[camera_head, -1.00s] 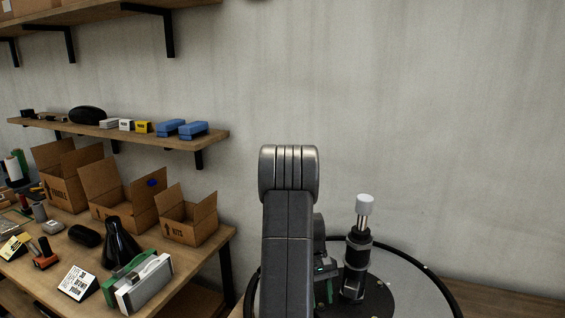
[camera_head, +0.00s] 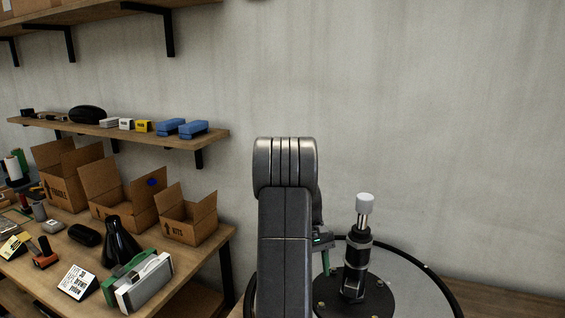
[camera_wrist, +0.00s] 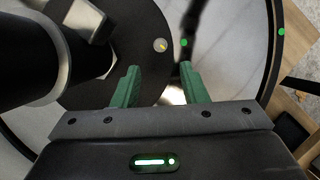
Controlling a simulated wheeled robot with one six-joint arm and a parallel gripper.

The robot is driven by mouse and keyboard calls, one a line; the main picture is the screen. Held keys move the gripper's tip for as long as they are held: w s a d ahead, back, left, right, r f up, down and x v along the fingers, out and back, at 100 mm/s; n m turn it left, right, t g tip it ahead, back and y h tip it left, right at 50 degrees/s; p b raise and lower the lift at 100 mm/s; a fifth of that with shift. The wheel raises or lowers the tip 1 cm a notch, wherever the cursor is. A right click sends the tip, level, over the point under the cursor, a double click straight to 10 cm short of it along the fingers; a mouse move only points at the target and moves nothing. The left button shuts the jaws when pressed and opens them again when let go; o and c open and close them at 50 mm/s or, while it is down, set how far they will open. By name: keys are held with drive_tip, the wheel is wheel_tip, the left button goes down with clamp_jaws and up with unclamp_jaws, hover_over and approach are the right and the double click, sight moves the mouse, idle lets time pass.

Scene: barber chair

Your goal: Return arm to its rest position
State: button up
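My gripper (camera_wrist: 158,88) shows in the wrist view with its two green fingers apart and nothing between them. It hangs above a dark round disc (camera_wrist: 135,55), with a black cylinder close by on the left. In the head view my arm stands upright in the middle and hides most of the gripper. A bit of green finger (camera_head: 326,262) shows just right of the arm. It is beside the black upright piece with a white cap (camera_head: 365,204), and I cannot tell whether they touch.
A wooden table (camera_head: 205,262) at left holds open cardboard boxes (camera_head: 188,222), a black cone-shaped thing (camera_head: 119,243) and a green and white device (camera_head: 145,284). A shelf (camera_head: 200,141) above holds blue blocks (camera_head: 193,131). A black ring (camera_head: 430,272) curves at right. The wall area at right is clear.

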approach(321, 304)
drive_tip(key=shift+n, duration=0.3)
drive_tip(key=x, duration=0.7)
drive_tip(key=shift+f, duration=0.35)
drive_tip(key=n+h, duration=0.1)
drive_tip(key=n, duration=0.2)
drive_tip(key=n+t+h+b, duration=0.1)
drive_tip(key=n, duration=0.2)
drive_tip(key=shift+s+a, duration=0.15)
drive_tip(key=shift+s, duration=0.05)
drive_tip(key=n+t+b, duration=0.1)
drive_tip(key=n, duration=0.2)
drive_tip(key=n+t+h+b, duration=0.1)
drive_tip(key=n, duration=0.1)
drive_tip(key=shift+s+a+n+t, duration=0.1)
drive_tip(key=shift+s+n+t, duration=0.2)
drive_tip(key=shift+n, duration=0.1)
drive_tip(key=v, duration=0.7)
drive_tip(key=shift+a+r+n, duration=0.15)
drive_tip(key=shift+r+n, duration=0.15)
drive_tip(key=shift+r, duration=0.05)
drive_tip(key=shift+w, duration=0.1)
